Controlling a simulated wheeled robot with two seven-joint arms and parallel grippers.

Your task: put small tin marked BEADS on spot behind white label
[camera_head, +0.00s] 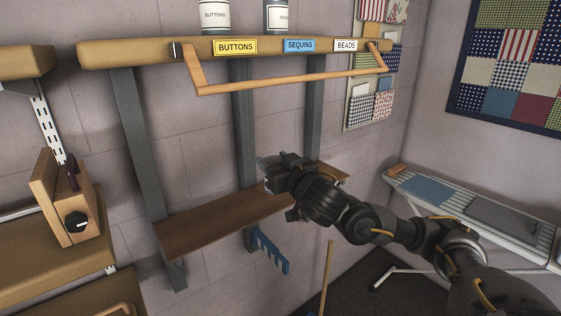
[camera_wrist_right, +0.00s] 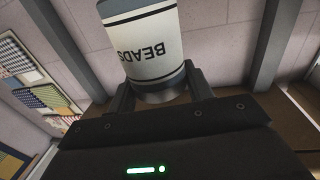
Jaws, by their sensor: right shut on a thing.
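The tin marked BEADS (camera_wrist_right: 143,45), white with blue-grey ends, is between the fingers of my right gripper (camera_wrist_right: 160,92) in the right wrist view, its lettering upside down there. In the head view my right gripper (camera_head: 272,165) is in front of the wall, above the lower brown shelf and below the upper shelf; I cannot make out the tin there. The white BEADS label (camera_head: 346,45) is on the front edge of the upper shelf (camera_head: 140,54), at its right end. The shelf top behind that label is out of sight. My left gripper is not in view.
A wooden rail (camera_head: 290,82) juts out below the upper shelf's labels. The yellow BUTTONS label (camera_head: 235,47) and blue SEQUINS label (camera_head: 299,45) are left of the white one. A BUTTONS tin (camera_head: 215,16) and another tin (camera_head: 277,16) stand above them. An ironing board (camera_head: 480,215) stands at right.

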